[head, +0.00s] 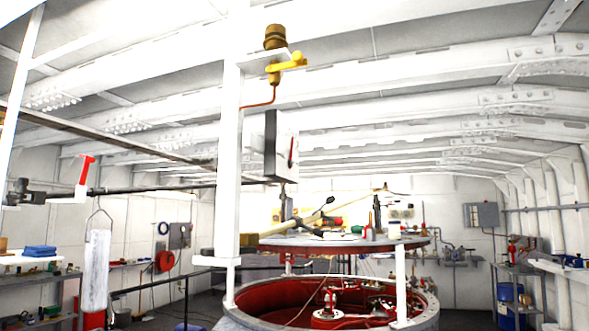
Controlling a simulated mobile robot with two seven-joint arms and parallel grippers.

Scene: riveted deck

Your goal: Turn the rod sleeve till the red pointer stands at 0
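A grey box or plate (280,158) is fixed beside the white post at the centre, seen nearly edge-on. A thin red pointer (291,151) stands close to upright on its right face. Its scale and any 0 mark cannot be read from here. A dark horizontal rod (150,188) runs from the left towards the post. A white piece with a red top (86,168) sits at the rod; I cannot tell whether either is the rod sleeve. Neither of my grippers shows in the head view.
A white post (228,170) rises in front, with a brass fitting (275,38) high on it. Behind is a round table (345,243) over a red-lined round pit (262,296). Shelves (40,258) stand left; a blue drum (507,300) stands right.

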